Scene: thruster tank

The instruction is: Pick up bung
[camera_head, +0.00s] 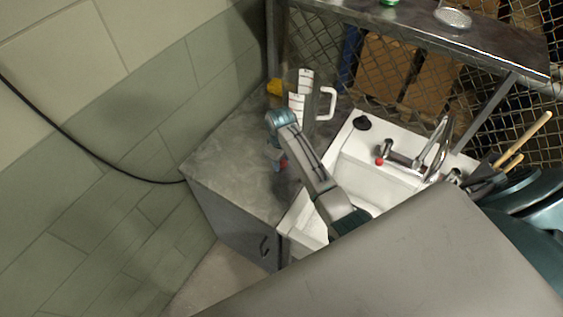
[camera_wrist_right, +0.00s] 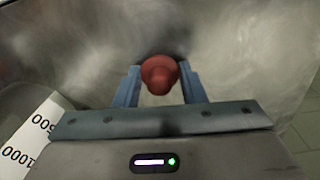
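The bung (camera_wrist_right: 160,75) is a small reddish-brown stopper, seen in the right wrist view between the two blue fingertips of my right gripper (camera_wrist_right: 160,80). Both fingertips appear to touch its sides, so the gripper looks shut on it. In the head view a small patch of the red bung (camera_head: 283,164) shows beside the fingers of my right gripper (camera_head: 277,157), low over the grey counter. The wrist housing hides most of the fingers there. My left gripper is not in view.
The grey counter (camera_head: 228,145) is clear left of the gripper. A white measuring jug (camera_head: 297,103) stands behind it, with a yellow object (camera_head: 274,87) alongside. To the right is a white sink (camera_head: 385,165) with a tap (camera_head: 435,150) and a black round object (camera_head: 362,122). A metal shelf (camera_head: 450,45) hangs above.

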